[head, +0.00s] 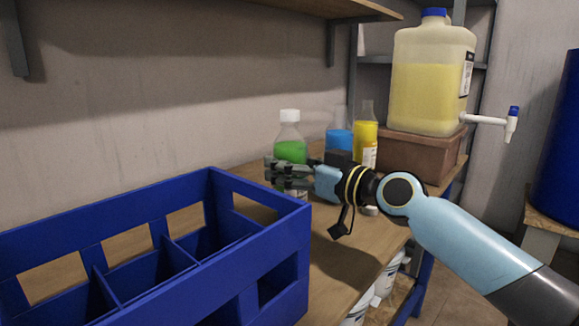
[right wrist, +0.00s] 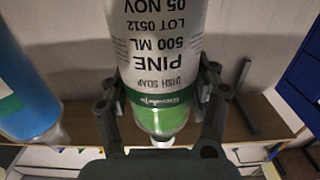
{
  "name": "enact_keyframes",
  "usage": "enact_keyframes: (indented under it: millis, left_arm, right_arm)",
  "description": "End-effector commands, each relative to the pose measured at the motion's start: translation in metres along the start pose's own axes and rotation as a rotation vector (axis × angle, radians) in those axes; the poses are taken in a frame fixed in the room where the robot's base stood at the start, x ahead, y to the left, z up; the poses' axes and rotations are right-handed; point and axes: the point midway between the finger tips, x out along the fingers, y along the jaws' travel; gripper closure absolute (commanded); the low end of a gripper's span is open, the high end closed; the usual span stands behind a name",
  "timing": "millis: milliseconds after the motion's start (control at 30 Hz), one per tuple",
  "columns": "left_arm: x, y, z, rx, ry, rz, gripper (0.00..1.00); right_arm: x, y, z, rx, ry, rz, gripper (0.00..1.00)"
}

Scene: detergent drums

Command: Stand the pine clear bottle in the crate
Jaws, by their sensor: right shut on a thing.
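The pine clear bottle (head: 290,140) has a white cap and green liquid. It appears upright on or just above the wooden table, beyond the crate's right end; I cannot tell if its base touches. My right gripper (head: 284,176) is shut on it from the right, with fingers around its body. In the right wrist view the bottle (right wrist: 162,70) shows an inverted PINE label, with a finger on each side. The blue crate (head: 282,232) with divided compartments stands at front left, and the compartments I see look empty. My left gripper is not in view.
A blue-liquid bottle (head: 340,139) and a yellow bottle (head: 367,134) stand right of the pine bottle, behind my arm. A large jug (head: 430,85) with a tap sits on a brown box (head: 405,155). A shelf (head: 330,8) hangs above. A blue drum (head: 562,150) stands far right.

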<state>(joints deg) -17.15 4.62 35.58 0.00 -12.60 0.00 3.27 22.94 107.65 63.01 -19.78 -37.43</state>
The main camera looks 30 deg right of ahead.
Motion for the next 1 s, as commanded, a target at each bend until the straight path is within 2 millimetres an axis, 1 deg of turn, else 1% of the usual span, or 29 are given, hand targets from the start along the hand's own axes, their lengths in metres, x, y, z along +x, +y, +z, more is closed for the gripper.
enact_keyframes:
  millis: [33, 200, 433, 567, 667, 900, 1000]
  left_arm:
    - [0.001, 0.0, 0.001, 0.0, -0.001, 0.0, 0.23]
    - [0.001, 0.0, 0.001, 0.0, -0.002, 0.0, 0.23]
    - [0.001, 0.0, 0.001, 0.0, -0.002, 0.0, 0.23]
    - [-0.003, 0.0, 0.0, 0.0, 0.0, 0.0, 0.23]
    - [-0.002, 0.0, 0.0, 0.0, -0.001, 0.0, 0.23]
    - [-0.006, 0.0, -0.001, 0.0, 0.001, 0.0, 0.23]
    - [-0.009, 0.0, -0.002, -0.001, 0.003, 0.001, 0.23]
  right_arm:
    - [0.0, 0.0, 0.002, 0.0, -0.001, 0.0, 0.36]
    - [0.0, 0.0, 0.001, 0.0, 0.0, 0.0, 0.14]
    - [0.0, 0.0, 0.001, 0.0, 0.0, 0.0, 0.14]
    - [-0.001, 0.0, -0.003, 0.0, 0.0, 0.0, 0.14]
    - [-0.016, 0.0, 0.0, -0.004, -0.005, 0.0, 0.14]
    - [-0.071, 0.0, 0.0, -0.005, -0.008, -0.003, 0.14]
    - [-0.091, 0.0, -0.001, -0.005, -0.008, -0.003, 0.14]
